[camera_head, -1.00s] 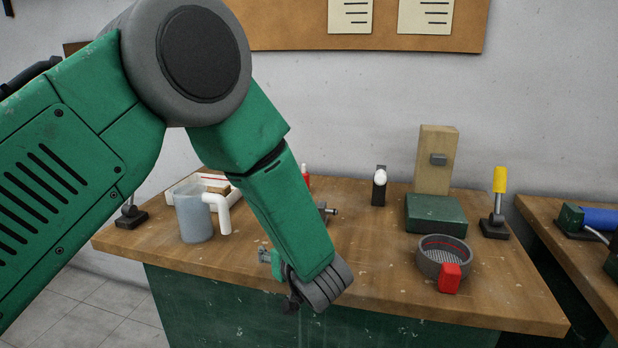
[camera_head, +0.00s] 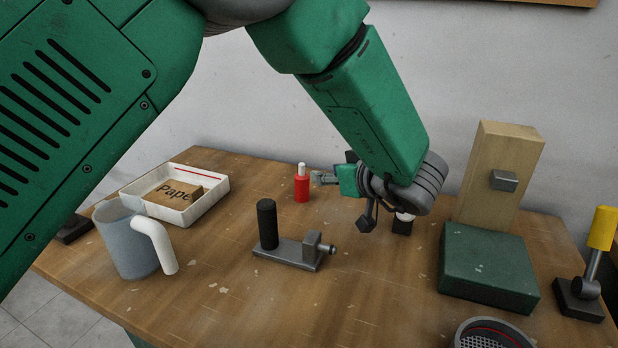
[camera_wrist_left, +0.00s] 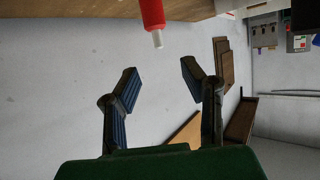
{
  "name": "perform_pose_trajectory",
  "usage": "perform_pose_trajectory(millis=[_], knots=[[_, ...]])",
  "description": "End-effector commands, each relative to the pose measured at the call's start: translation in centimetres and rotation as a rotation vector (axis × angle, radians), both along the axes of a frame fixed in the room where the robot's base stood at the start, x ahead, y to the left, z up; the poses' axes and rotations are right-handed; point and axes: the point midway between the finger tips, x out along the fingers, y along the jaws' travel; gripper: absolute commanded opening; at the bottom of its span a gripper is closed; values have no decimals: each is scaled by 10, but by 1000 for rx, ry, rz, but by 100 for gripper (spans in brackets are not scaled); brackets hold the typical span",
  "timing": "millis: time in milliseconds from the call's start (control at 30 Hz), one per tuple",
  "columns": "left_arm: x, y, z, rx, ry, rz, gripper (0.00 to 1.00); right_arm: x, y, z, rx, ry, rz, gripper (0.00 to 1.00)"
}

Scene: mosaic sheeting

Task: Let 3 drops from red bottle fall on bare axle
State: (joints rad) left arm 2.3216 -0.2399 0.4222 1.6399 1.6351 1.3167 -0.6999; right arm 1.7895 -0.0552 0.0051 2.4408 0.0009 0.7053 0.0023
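The red bottle (camera_head: 302,188) with a white tip stands upright toward the back of the bench; its red body and white tip also show at the top of the left wrist view (camera_wrist_left: 152,14). My left gripper (camera_head: 322,178) is just right of the bottle, apart from it. In the left wrist view the gripper (camera_wrist_left: 159,72) has its two fingers spread and nothing between them. A metal fixture (camera_head: 290,252) lies mid-bench with an upright black cylinder and a grey block; a short bare metal stub (camera_head: 332,250), apparently the axle, sticks out from the block. My right gripper is out of view.
A clear jug (camera_head: 125,245) with a white handle and a white tray (camera_head: 178,215) holding a "Paper" block stand at left. A black-and-white item (camera_head: 402,226) is partly hidden behind my gripper. A green-based wooden stand (camera_head: 487,272), yellow-handled lever (camera_head: 601,228) and round strainer (camera_head: 462,340) are at right.

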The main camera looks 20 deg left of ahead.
Motion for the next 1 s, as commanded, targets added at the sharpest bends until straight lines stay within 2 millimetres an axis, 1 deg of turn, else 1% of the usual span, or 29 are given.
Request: perform_pose_trajectory(millis=[133,300,433,500,767,1000], knots=[[10,13,-9,1,2,5,37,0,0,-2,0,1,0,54],[28,41,-23,1,3,4,37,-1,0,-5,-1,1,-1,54],[39,58,-31,-1,2,4,37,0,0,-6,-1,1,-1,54],[42,64,-34,-3,3,3,37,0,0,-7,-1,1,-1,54],[50,76,-38,0,2,2,37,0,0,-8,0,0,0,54],[68,103,-49,0,3,3,37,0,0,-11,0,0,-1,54]])
